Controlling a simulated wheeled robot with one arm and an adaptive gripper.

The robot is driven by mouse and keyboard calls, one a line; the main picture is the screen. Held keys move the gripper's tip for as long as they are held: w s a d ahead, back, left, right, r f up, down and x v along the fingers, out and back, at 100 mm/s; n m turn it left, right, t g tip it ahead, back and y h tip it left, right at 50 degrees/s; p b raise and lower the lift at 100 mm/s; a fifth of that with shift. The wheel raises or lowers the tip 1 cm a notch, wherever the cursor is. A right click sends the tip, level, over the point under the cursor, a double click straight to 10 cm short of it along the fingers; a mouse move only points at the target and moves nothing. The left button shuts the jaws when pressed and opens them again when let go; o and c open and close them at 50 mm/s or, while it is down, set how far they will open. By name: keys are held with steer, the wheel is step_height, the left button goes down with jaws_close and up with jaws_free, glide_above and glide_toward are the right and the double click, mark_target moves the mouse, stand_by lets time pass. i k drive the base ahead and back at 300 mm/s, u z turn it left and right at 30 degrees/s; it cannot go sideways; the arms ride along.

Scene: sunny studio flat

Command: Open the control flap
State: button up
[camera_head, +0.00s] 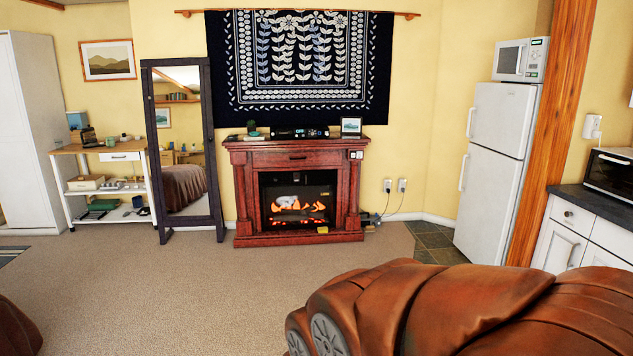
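The electric fireplace (240,190) has a dark red wooden surround and stands against the far wall, left of the picture's middle. A narrow front panel (275,159) with a small dark handle runs under its mantel, above the glowing firebox (298,200). This panel looks like the control flap, and it appears shut, flush with the surround. Small white plates (356,155) show at the surround's upper right. A small yellow label (323,230) is near its base. No controls can be made out at this distance. My gripper is not in view.
Carpet (210,290) lies open before the fireplace. A large brown leathery shape with grey discs (450,310) fills the lower right; I cannot tell what it is. A standing mirror (152,110) and shelf cart (65,180) stand left, a fridge (500,135) right.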

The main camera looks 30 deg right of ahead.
mark_target(315, 177)
steer(key=z, duration=0.1)
steer(key=i, duration=0.65)
steer(key=z, duration=0.5)
steer(key=i, duration=1.75)
steer(key=z, duration=0.3)
steer(key=i, duration=1.75)
steer(key=u, duration=0.4)
steer(key=i, duration=1.7)
steer(key=u, duration=0.3)
